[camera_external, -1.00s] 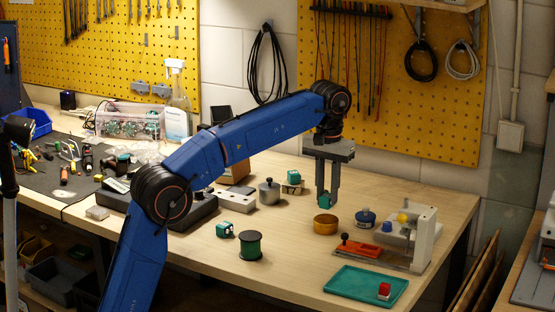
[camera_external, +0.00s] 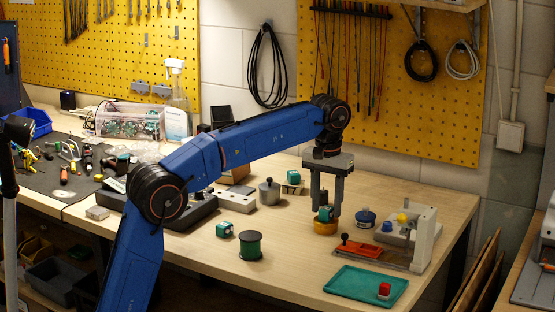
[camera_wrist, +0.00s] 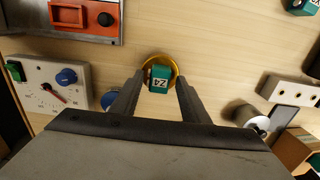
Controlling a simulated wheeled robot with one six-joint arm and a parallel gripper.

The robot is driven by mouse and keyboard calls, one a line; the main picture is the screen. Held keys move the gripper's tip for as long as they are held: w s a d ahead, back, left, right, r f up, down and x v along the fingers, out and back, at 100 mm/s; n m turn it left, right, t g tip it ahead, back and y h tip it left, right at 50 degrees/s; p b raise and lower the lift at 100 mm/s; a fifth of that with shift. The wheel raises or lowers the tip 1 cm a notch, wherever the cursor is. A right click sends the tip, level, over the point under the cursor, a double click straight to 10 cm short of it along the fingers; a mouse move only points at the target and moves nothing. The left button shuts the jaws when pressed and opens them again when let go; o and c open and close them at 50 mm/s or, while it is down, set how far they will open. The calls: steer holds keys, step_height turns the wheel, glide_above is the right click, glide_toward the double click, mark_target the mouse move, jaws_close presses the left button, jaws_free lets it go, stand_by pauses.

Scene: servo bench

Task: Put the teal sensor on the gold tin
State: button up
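The teal sensor (camera_external: 325,213), labelled on its face (camera_wrist: 160,78), sits on top of the gold tin (camera_external: 325,228). The tin's round rim shows around and behind the sensor in the wrist view (camera_wrist: 176,67). My gripper (camera_external: 327,208) is just above the tin with one finger on each side of the sensor. The fingers are spread, and in the wrist view small gaps show between them and the sensor. The sensor looks upright; its underside is hidden.
A blue round container (camera_external: 365,218) stands close right of the tin. An orange device (camera_external: 360,247) and a green tray (camera_external: 350,285) with a red block lie in front right.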

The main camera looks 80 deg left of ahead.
mark_target(327, 208)
step_height(327, 208, up, 12)
stand_by(0.7)
steer(key=shift+r, duration=0.1)
steer(key=s+d+f+m+t, duration=0.1)
steer(key=s+d+f+m, duration=0.25)
steer(key=s+d, duration=0.6)
steer(key=s+d+f+m+t, duration=0.2)
steer(key=s+d+f, duration=0.4)
steer(key=s, duration=0.6)
steer(key=s+d+f+m+t, duration=0.1)
steer(key=s+d+f, duration=0.2)
steer(key=s+f, duration=0.8)
steer(key=s+d+f+m, duration=0.2)
steer(key=s+d+f, duration=0.1)
steer(key=s+f, duration=0.9)
steer(key=shift+f+t, duration=0.4)
steer(key=shift+f, duration=0.45)
